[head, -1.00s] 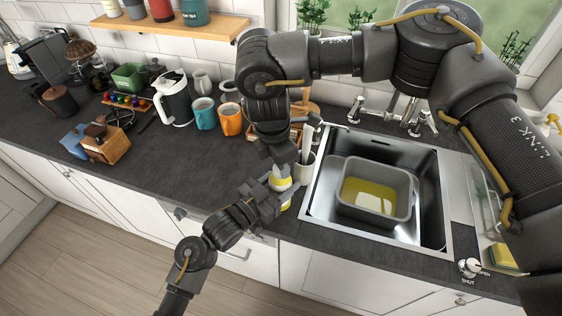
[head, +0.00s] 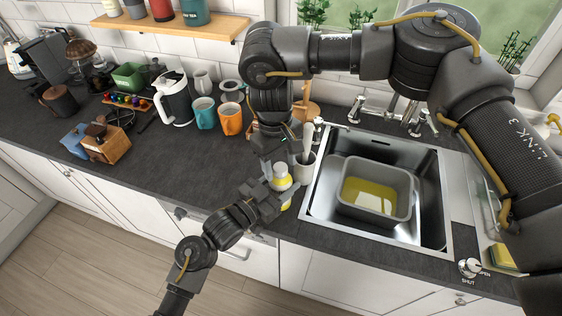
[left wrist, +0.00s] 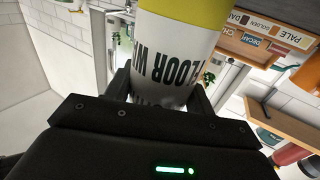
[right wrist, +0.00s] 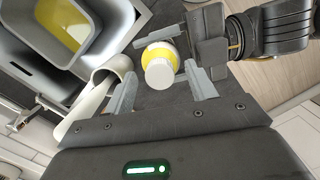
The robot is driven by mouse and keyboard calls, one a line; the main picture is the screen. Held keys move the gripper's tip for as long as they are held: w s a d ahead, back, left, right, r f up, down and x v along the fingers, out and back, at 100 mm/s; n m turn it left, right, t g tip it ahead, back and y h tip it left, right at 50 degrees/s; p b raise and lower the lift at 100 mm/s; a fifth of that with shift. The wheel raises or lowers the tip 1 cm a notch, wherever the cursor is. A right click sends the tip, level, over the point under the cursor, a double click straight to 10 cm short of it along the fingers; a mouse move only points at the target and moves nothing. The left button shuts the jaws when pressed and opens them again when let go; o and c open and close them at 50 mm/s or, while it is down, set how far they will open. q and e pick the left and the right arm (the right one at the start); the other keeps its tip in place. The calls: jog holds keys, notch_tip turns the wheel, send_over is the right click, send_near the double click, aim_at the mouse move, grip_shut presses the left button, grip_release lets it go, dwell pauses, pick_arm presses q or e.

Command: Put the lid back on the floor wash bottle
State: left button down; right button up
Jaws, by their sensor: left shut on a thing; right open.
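The floor wash bottle (head: 284,182) stands upright at the counter's front edge, left of the sink. It is white and yellow, and its label shows in the left wrist view (left wrist: 180,62). My left gripper (head: 270,198) is shut around its body. A white lid (right wrist: 159,73) sits on top of the bottle in the right wrist view; I cannot tell how firmly it is seated. My right gripper (right wrist: 162,90) is open above the bottle, its fingers apart on either side of the lid and not touching it.
A pale utensil pot (head: 304,168) stands close beside the bottle, near my right gripper. The steel sink (head: 430,200) holds a grey basin (head: 374,216) of yellow liquid. Orange (head: 230,119) and teal (head: 204,113) mugs stand behind.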

notch_tip(320, 180, up, 12)
jog(key=w+a, duration=0.1)
dwell(0.5)
pick_arm(q)
jog(key=shift+c, duration=2.3)
grip_release()
jog(key=shift+s+a+f, duration=0.1)
jog(key=shift+s+a, duration=0.25)
jog(key=b+v, duration=0.2)
jog(key=v, duration=0.6)
jog(key=shift+s+a+b, duration=0.2)
jog(key=shift+s+b, duration=0.05)
jog(key=shift+b, duration=0.15)
jog(key=shift+s+a, duration=0.45)
pick_arm(e)
jog(key=shift+f, duration=1.55)
